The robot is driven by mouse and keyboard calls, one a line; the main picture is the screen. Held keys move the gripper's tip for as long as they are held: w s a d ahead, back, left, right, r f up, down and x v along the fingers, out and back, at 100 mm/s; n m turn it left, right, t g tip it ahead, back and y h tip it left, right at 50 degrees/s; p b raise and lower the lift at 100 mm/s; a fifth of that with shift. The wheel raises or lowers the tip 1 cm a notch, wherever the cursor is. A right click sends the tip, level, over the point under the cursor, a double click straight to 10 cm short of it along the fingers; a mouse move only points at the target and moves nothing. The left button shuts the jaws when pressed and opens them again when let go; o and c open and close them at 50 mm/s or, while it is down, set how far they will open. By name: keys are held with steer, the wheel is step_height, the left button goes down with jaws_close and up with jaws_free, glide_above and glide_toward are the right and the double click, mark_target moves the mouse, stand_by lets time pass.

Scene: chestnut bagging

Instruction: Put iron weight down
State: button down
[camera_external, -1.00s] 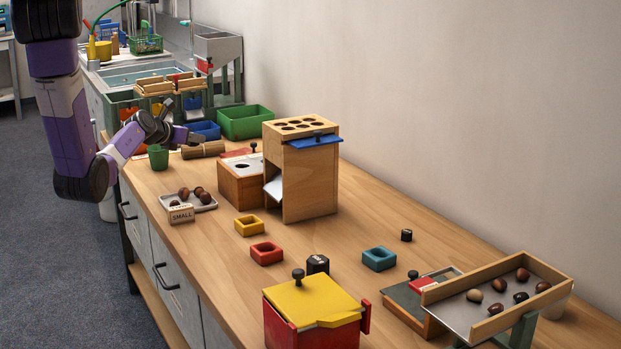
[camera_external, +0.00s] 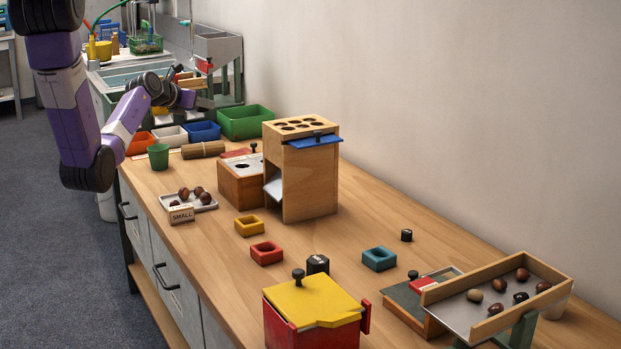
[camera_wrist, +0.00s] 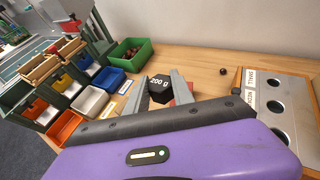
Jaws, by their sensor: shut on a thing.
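The iron weight (camera_wrist: 160,89) is a small black block marked 200 g, seen in the wrist view. My gripper (camera_wrist: 160,79) is shut on it, one grey finger on each side. In the external view my gripper (camera_external: 203,102) is at the far end of the bench, raised in front of the coloured bins; the held weight cannot be made out there. A red patch (camera_wrist: 184,90) shows behind the weight in the wrist view. Two other dark weights stand on the bench, one near the yellow-lidded box (camera_external: 317,264) and a smaller one (camera_external: 406,235) to the right.
Orange (camera_wrist: 68,127), white (camera_wrist: 90,101), blue (camera_wrist: 108,79) and green (camera_wrist: 131,53) bins stand in a row. A green cup (camera_external: 158,156), a brown roll (camera_external: 203,149) and a tall wooden box (camera_external: 310,180) are nearby. Bench between the green bin and wall is clear.

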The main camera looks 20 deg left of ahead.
steer(key=w+d+r+m+g+h+b, duration=0.1)
steer(key=d+r+h+b, duration=0.1)
steer(key=d+r, duration=0.9)
steer(key=w+d+r+m+h+b, duration=0.15)
steer(key=d+r, duration=0.45)
steer(key=d, duration=0.9)
steer(key=w+d+r+m+g+h+b, duration=0.1)
steer(key=d+r+m, duration=0.1)
steer(key=d+r, duration=0.9)
steer(key=s+d+r+b, duration=0.2)
steer(key=s+d, duration=0.2)
steer(key=d, duration=0.6)
steer(key=b, duration=0.4)
glide_above(438, 262)
step_height(438, 262, down, 30)
step_height(438, 262, down, 20)
steer(key=shift+r+b, duration=0.15)
steer(key=shift+b, duration=0.95)
